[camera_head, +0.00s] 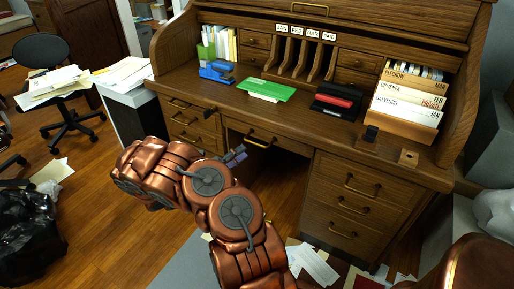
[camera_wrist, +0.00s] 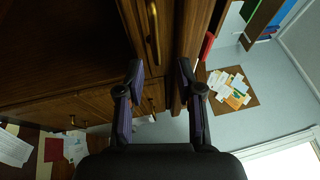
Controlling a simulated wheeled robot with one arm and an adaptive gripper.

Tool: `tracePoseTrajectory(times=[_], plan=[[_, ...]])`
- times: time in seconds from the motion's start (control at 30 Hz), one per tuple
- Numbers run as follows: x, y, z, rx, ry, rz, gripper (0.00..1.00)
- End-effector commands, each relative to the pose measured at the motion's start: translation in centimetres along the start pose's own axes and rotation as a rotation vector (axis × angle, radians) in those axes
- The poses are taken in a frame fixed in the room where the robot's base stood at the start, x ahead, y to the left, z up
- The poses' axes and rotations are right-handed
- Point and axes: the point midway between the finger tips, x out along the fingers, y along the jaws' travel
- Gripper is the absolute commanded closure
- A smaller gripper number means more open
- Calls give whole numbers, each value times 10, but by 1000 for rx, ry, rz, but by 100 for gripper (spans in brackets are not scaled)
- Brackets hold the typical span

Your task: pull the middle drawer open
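The middle drawer (camera_head: 284,148) is a wide, shallow brown wood drawer under the desktop, between two stacks of drawers. It looks shut. Its brass handle (camera_head: 258,141) is a horizontal bar on the front. In the wrist view a brass handle (camera_wrist: 152,32), seemingly the same one, stands upright near the top middle, beyond my fingertips. My gripper (camera_head: 238,155) is just left of the handle in the head view, in front of the desk and apart from the handle. In the wrist view my gripper (camera_wrist: 161,72) is open, with nothing between its fingers.
The right drawer stack (camera_head: 360,200) and the left stack (camera_head: 185,118) flank an open knee space. A blue stapler (camera_head: 216,72), green paper stack (camera_head: 267,90) and black-and-red item (camera_head: 337,101) sit on the desktop. Papers (camera_head: 312,264) lie on the floor below.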

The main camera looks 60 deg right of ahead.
Motion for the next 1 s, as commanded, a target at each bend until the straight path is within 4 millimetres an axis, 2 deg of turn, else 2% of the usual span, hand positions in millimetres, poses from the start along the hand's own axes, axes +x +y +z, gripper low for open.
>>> tracePoseTrajectory(times=[0.17, 0.5, 0.7, 1.0], plan=[[6, 6, 2, -21, -10, -1, 64], [50, 5, 0, -20, -6, -4, 64], [69, 6, 1, -19, -8, -1, 64], [77, 6, 2, -19, -10, -1, 64]])
